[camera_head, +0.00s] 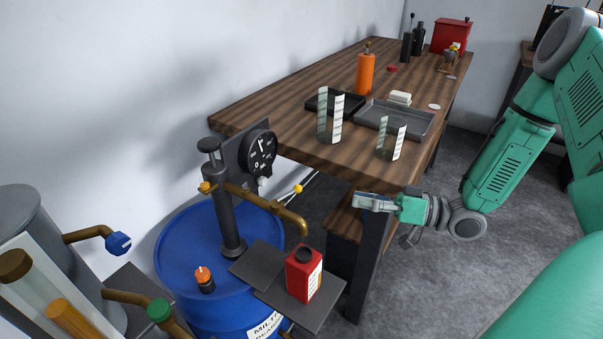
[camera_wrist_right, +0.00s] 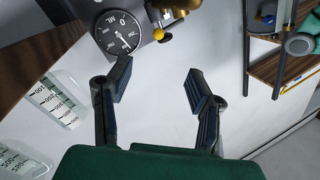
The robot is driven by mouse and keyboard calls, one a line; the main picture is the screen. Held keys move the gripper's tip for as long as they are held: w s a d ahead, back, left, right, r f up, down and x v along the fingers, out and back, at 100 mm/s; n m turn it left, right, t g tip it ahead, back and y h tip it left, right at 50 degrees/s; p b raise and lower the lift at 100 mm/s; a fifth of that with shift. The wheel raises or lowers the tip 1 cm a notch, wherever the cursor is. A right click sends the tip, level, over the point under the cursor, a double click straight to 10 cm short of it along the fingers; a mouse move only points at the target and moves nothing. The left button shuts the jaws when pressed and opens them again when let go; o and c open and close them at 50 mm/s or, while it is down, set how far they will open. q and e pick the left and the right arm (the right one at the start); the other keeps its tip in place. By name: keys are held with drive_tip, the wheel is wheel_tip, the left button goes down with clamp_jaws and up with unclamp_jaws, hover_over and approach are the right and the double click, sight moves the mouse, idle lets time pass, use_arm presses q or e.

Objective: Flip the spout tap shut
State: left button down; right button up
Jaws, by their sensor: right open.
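A brass spout (camera_head: 270,202) reaches right from the dark hand pump (camera_head: 226,215) on the blue drum. A thin pale lever with a yellow ball tip (camera_head: 298,188) stands up and right from the spout; I take it as the tap. The yellow tip (camera_wrist_right: 158,34) also shows in the right wrist view, beyond and between my fingers near the top, beside the brass spout (camera_wrist_right: 183,5). My right gripper (camera_head: 372,202) is to the right of the lever, apart from it. Its two fingers (camera_wrist_right: 160,84) are spread and empty. My left gripper is out of view.
A red can (camera_head: 304,276) stands on a dark plate under the spout. A round gauge (camera_head: 261,153) is behind the pump. The wooden bench (camera_head: 290,125) holds two clear measuring vessels near its front edge. Blue and green tap handles (camera_head: 118,243) are at left.

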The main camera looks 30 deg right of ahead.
sight(298, 186)
drive_tip(key=shift+b+x, duration=1)
drive_tip(key=shift+x, duration=6)
